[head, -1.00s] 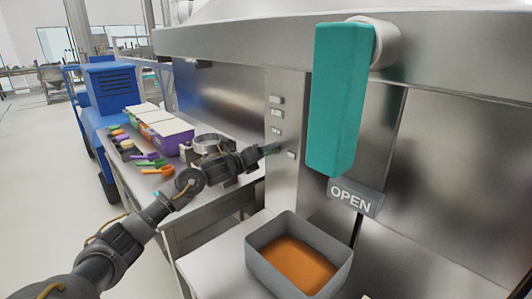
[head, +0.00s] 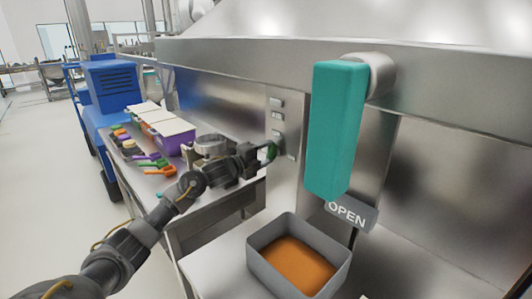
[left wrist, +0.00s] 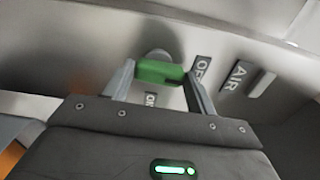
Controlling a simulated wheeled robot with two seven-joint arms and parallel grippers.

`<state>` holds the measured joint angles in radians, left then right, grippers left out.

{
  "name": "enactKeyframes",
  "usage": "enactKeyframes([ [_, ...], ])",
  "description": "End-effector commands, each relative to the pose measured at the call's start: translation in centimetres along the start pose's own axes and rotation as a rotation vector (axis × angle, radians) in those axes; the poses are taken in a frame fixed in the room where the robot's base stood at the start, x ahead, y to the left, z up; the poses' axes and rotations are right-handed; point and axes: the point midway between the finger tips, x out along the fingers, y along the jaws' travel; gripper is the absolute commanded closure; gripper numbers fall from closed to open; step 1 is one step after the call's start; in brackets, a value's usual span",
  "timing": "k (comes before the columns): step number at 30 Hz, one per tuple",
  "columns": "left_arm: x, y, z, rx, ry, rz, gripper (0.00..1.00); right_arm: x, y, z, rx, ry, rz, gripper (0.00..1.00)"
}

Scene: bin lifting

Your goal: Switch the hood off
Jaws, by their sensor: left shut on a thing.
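A green switch handle (left wrist: 160,71) sits on a round grey mount on the steel panel in the left wrist view. My left gripper (left wrist: 160,78) is shut on it, with one finger at each end. In the head view the green handle (head: 272,151) shows small at my left gripper (head: 267,153), against the hood's steel front panel (head: 285,190). Labels beside the handle are partly hidden; one begins with "O". My right gripper is not in view.
An "AIR" label (left wrist: 238,75) and a grey button (left wrist: 262,84) are right of the handle. A large teal handle (head: 335,130) hangs in front, above an "OPEN" sign (head: 350,215). A grey bin (head: 258,264) with orange contents stands below. A purple box (head: 178,143) is on the side table.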

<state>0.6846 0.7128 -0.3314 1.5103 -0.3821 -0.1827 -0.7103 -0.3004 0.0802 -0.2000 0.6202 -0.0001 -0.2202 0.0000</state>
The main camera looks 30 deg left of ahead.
Motion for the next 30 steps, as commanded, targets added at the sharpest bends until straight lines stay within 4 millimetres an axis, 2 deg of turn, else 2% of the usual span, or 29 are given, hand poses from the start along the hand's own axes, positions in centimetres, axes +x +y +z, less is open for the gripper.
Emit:
enactKeyframes([
  [20, -0.01, 0.10, 0.08, -0.057, -0.001, 0.001, 0.66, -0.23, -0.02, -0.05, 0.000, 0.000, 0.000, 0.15],
  [21, -0.01, 0.10, 0.08, -0.057, -0.001, 0.001, 0.40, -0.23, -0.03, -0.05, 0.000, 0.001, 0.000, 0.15],
  [25, 0.01, 0.08, 0.05, -0.056, -0.001, 0.001, 0.23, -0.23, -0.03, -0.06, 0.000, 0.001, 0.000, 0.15],
  [30, 0.04, 0.06, 0.00, -0.055, 0.000, 0.000, 0.22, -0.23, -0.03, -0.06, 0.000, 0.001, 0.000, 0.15],
])
